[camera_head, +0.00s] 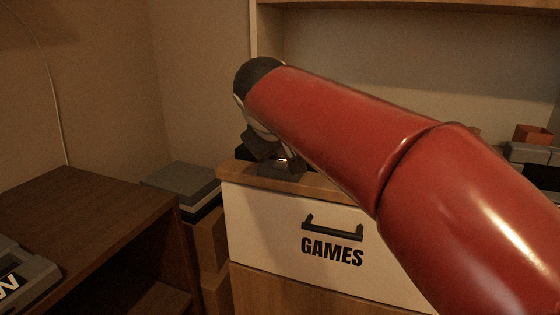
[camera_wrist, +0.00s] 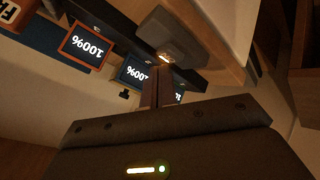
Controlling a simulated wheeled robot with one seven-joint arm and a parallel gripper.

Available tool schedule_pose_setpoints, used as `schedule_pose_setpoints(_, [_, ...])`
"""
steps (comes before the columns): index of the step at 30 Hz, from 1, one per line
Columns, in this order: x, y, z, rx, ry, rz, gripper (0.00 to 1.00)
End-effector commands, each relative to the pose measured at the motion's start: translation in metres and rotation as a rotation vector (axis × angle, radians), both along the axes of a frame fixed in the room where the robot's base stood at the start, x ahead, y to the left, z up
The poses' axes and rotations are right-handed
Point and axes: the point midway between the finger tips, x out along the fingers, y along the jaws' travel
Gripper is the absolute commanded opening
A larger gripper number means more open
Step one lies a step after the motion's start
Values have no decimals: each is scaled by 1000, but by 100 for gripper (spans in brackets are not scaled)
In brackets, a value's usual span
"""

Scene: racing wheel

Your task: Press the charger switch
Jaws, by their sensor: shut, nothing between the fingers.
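A small grey box (camera_wrist: 188,32) with a lit orange-white switch (camera_wrist: 165,57) shows at the top of the wrist view. In the head view the grey box (camera_head: 281,172) sits on the wooden top of the games cabinet, with a small glow on it. My gripper (camera_wrist: 163,70) is shut and empty, its fingertips close to the lit switch; I cannot tell whether they touch. In the head view my gripper (camera_head: 262,146) is just above the box, partly hidden by my red arm.
Screens reading 100% (camera_wrist: 85,46) hang in a row beside the fingers. A white drawer marked GAMES (camera_head: 330,230) with a black handle is below the box. A dark wooden shelf unit (camera_head: 95,215) stands left, and grey boxes (camera_head: 183,185) are stacked in the corner.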

Motion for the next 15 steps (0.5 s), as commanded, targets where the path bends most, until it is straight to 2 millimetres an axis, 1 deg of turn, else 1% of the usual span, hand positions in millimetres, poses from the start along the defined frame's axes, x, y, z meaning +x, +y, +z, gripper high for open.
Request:
schedule_pose_setpoints(7, [0, 0, -9, 0, 0, 0, 0])
schedule_pose_setpoints(15, [0, 0, -9, 0, 0, 0, 0])
